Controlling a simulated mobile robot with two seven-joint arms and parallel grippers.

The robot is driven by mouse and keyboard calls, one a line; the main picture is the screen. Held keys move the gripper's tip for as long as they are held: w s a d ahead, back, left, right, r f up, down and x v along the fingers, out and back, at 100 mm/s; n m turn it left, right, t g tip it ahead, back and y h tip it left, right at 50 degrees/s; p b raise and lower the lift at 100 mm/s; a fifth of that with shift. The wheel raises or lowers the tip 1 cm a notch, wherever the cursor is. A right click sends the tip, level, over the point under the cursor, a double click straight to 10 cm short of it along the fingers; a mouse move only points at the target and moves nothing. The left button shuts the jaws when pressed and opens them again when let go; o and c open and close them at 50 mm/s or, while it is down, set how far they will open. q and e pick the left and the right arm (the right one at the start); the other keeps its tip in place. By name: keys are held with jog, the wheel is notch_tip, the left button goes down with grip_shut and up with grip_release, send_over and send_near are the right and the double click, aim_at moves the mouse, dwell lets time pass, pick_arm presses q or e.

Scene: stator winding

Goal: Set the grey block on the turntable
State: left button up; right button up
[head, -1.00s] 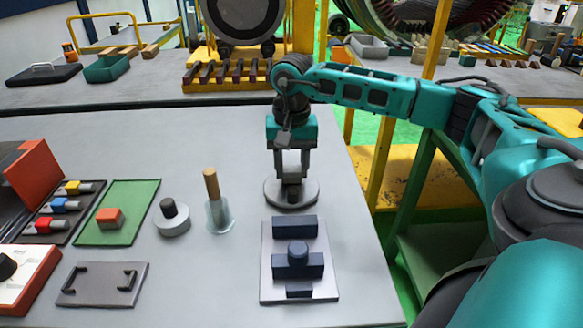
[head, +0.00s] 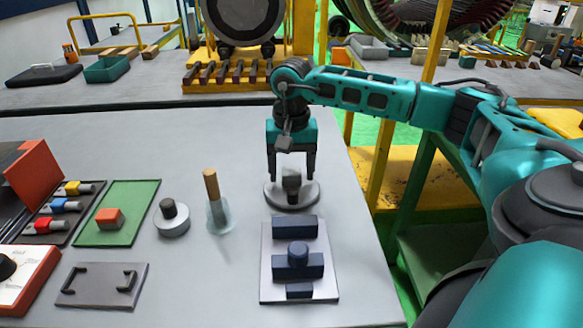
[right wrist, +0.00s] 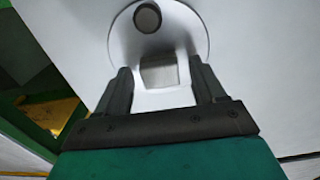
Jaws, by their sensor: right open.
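The turntable (head: 308,196) is a round grey disc near the table's right side, with a dark upright post (head: 291,184) on it. In the right wrist view the disc (right wrist: 190,25) and post (right wrist: 147,18) also show. My right gripper (head: 291,178) is over the turntable, pointing down, its fingers spread apart. In the right wrist view a small squarish grey block (right wrist: 160,72) shows between the open fingers, near the disc's edge. I cannot tell for sure whether it rests on the disc. My left gripper is not in view.
In front is a pale plate (head: 268,293) with dark blue blocks. To the left stand a wooden-handled brush-like tool (head: 211,185), a small knobbed disc (head: 172,220), a green mat (head: 130,200) with a red block, and a dark handled plate (head: 100,290). The table behind the turntable is clear.

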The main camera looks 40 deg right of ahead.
aim_at(291, 172)
notch_tip(291, 172, up, 12)
jog(key=p, duration=0.1)
jog(key=shift+r, duration=0.15)
dwell(0.6)
